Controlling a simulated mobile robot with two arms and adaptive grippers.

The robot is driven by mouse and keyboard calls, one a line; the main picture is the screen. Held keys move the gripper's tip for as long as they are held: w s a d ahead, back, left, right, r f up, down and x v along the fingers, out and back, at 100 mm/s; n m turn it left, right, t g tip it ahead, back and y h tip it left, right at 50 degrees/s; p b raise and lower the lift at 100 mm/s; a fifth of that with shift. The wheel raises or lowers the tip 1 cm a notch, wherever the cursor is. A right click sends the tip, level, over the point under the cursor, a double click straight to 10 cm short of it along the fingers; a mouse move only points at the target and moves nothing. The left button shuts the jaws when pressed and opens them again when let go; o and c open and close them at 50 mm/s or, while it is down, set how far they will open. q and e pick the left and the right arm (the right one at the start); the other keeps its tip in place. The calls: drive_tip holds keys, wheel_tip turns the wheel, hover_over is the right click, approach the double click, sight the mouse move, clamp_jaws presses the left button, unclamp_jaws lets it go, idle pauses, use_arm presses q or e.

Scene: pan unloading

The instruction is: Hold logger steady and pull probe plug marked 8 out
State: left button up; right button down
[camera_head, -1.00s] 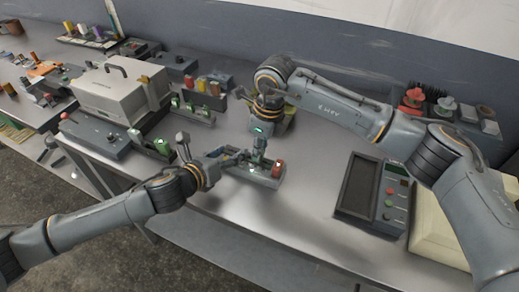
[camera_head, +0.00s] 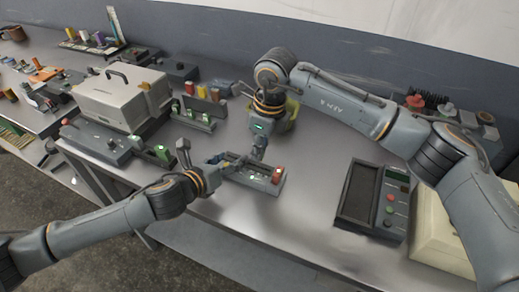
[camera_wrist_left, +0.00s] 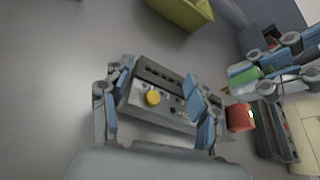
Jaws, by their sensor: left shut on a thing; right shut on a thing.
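The logger (camera_head: 262,184) is a small grey box on the table's front part. It also shows in the left wrist view (camera_wrist_left: 172,119), with a yellow knob and a row of dark slots. My left gripper (camera_head: 226,164) is shut on the logger's left part, and its blue-padded fingers (camera_wrist_left: 157,103) sit on either side of it. A red plug (camera_head: 277,175) stands at the logger's right end. My right gripper (camera_head: 258,154) points down over the logger and is shut on a green plug (camera_wrist_left: 243,76). Whether this plug still touches its socket cannot be told. No number is legible.
A grey instrument with a dark tray (camera_head: 358,194) and coloured buttons lies to the right. A yellow-green container (camera_head: 290,116) stands behind my right gripper. A rack with green plugs (camera_head: 193,117) and a grey case (camera_head: 119,97) stand at back left. Table is clear between logger and instrument.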

use_arm(q)
drive_tip(key=shift+s+f, duration=0.15)
drive_tip(key=shift+f, duration=0.25)
drive_tip(key=o, duration=1.5)
drive_tip(key=shift+r, duration=0.1)
drive_tip(key=shift+r, duration=0.1)
drive_tip(key=v, duration=1.1)
drive_tip(key=shift+s+a+r, duration=0.2)
drive_tip(key=shift+s+a, duration=0.05)
drive_tip(key=shift+a, duration=0.05)
use_arm(e)
drive_tip(key=shift+f, duration=0.1)
